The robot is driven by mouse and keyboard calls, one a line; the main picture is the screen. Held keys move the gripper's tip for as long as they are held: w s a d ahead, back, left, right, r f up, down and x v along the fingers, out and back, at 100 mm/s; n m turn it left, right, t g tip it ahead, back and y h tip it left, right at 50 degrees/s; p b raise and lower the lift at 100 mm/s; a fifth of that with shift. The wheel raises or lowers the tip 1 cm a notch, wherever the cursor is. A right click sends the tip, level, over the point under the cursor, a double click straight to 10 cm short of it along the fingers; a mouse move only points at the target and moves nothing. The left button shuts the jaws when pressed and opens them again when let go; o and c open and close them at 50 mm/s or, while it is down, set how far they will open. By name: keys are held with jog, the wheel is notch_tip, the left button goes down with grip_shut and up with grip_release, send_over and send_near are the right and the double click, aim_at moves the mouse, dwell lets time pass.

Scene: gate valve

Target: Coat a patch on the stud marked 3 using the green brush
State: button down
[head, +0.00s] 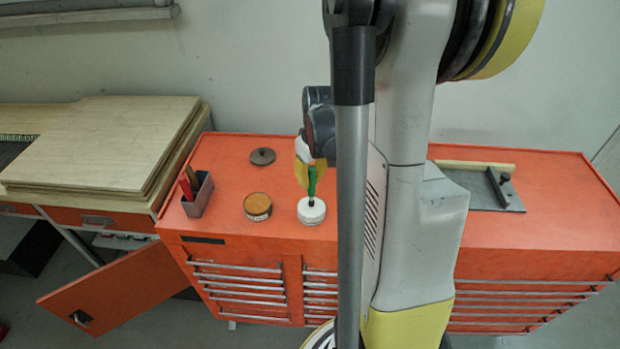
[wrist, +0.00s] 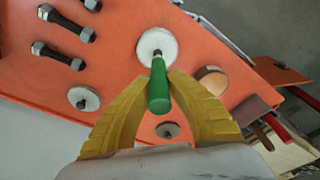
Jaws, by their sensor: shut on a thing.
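The green brush (wrist: 158,90) is held upright between the yellow fingers of my gripper (wrist: 160,78). In the head view the green brush (head: 312,182) points down from my gripper (head: 306,172). Its dark lower end is over or in a white round pot (head: 311,213), also in the wrist view (wrist: 146,47); I cannot tell how deep it reaches. Several dark studs with nuts lie at the upper left of the wrist view, including a long one (wrist: 62,57) and one above it (wrist: 67,22). No number is readable on them. My arm hides them in the head view.
A copper-coloured tin (head: 257,206), a dark disc (head: 262,156) and a grey holder (head: 198,195) with red and brown handles stand left on the orange cabinet top. A pale disc (wrist: 83,98) lies near the studs. A grey plate fixture (head: 485,190) is at right.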

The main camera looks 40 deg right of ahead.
aim_at(310, 166)
jog(key=shift+f+b, duration=0.6)
dwell(1.3)
dwell(0.5)
jog(key=shift+r+p, duration=2.5)
jog(key=shift+r, duration=1.1)
jog(key=shift+f, duration=0.1)
